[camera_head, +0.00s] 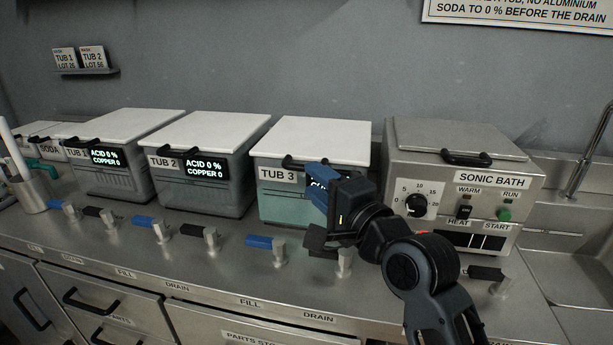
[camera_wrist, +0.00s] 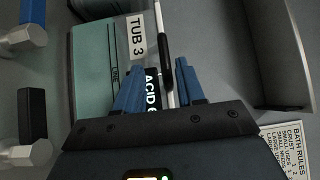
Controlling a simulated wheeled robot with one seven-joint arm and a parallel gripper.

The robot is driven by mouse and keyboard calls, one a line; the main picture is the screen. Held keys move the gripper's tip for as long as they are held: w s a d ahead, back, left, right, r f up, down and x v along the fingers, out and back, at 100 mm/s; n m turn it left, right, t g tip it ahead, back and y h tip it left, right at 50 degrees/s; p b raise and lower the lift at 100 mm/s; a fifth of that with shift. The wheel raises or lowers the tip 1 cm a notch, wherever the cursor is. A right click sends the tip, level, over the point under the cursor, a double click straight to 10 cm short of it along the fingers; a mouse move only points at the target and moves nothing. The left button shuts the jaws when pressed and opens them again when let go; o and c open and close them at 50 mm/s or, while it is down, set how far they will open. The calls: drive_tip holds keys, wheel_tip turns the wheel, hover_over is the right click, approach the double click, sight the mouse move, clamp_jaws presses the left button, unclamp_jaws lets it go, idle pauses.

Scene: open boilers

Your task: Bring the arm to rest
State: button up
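My arm reaches in from the lower right in the head view. My gripper (camera_head: 318,185) is in front of tub 3 (camera_head: 284,207), its blue fingers over the tub's right front and partly hiding its display. In the wrist view my gripper (camera_wrist: 160,82) shows two blue fingers standing apart with nothing between them. Behind the gap are tub 3's label (camera_wrist: 136,36) and part of its display. I cannot tell whether the fingers touch the tub.
Tub 1 (camera_head: 112,178), tub 2 (camera_head: 203,186) and the sonic bath (camera_head: 460,205) stand along the counter, lids down. Blue and black valve handles line the front edge, with a blue one (camera_head: 258,241) left of my arm. A sink (camera_head: 575,245) is at right.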

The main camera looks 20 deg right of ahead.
drive_tip(key=shift+s+d, duration=0.2)
drive_tip(key=shift+s, duration=0.95)
drive_tip(key=shift+f, duration=0.1)
drive_tip(key=s+f+n, duration=0.1)
drive_tip(key=s+f, duration=0.3)
drive_tip(key=s+f+n+g+h, duration=0.1)
drive_tip(key=s+f, duration=0.4)
drive_tip(key=shift+h, duration=0.3)
drive_tip(key=s+f+n+h, duration=0.1)
drive_tip(key=s+f+n, duration=0.45)
drive_tip(key=s, duration=0.65)
drive_tip(key=s+r+n+g, duration=0.1)
drive_tip(key=s+n, duration=0.7)
drive_tip(key=s, duration=1.2)
drive_tip(key=shift+s+a+g, duration=0.25)
drive_tip(key=shift+s+g, duration=0.1)
drive_tip(key=shift+g, duration=0.35)
